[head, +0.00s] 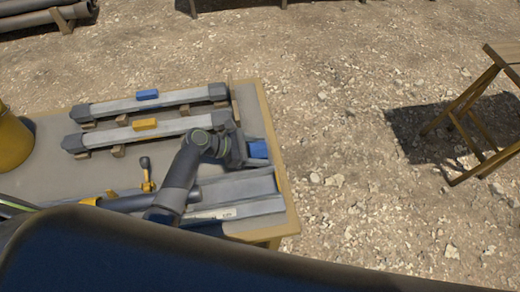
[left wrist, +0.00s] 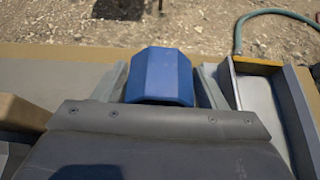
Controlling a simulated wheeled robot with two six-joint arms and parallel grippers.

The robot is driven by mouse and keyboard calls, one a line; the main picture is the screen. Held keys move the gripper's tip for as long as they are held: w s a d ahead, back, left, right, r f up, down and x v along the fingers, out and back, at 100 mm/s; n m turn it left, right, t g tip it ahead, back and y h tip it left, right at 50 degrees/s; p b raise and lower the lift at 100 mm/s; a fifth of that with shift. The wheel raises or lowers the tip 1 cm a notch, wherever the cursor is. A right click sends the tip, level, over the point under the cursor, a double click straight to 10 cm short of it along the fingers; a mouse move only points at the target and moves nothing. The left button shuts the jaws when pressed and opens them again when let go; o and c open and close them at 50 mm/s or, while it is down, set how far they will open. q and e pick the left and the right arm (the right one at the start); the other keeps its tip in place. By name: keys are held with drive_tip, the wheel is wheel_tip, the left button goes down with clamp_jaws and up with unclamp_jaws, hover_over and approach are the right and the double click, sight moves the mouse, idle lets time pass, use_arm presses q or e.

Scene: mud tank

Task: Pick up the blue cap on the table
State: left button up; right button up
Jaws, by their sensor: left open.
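The blue cap (left wrist: 160,75) is a faceted blue piece on the table (head: 55,160), close to its right edge. It sits between the spread fingers of my left gripper (left wrist: 160,90) in the left wrist view. In the head view the cap (head: 258,149) shows just to the right of my left gripper (head: 247,150). The gripper is open, with one finger on each side of the cap. The near part of the cap is hidden behind the gripper body, and I cannot tell if the fingers touch it. My right gripper is not in view.
Two grey bars, one with a blue block (head: 147,95) and one with a yellow block (head: 145,124), lie on wooden supports on the table. A grey tray (head: 236,187) is close in front of the gripper. A wooden trestle (head: 470,120) stands apart at right on gravel.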

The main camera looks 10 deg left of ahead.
use_arm(q)
drive_tip(key=c, duration=0.7)
drive_tip(key=shift+c, duration=0.2)
